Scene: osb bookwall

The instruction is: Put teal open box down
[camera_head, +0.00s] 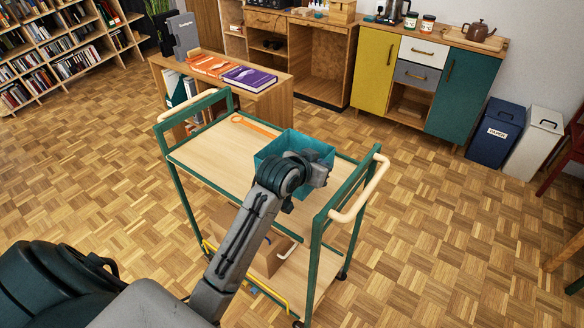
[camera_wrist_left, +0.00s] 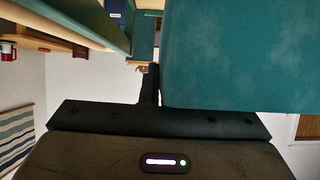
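The teal open box (camera_head: 318,147) is at the right half of the trolley's wooden top (camera_head: 205,150), its open side up. I cannot tell whether its base touches the top or hangs just above it. My left gripper (camera_head: 303,162) is at the near side of the box, and my arm hides part of the box. In the left wrist view the box (camera_wrist_left: 240,50) fills the upper right. One dark finger of the left gripper (camera_wrist_left: 153,80) lies against its wall near the middle of the palm; the other finger is hidden by the box. My right gripper is not in view.
An orange tool (camera_head: 252,124) lies on the trolley top, left of the box. The trolley's handle (camera_head: 362,192) rises at the right. A brown carton (camera_head: 265,255) stands on the lower shelf.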

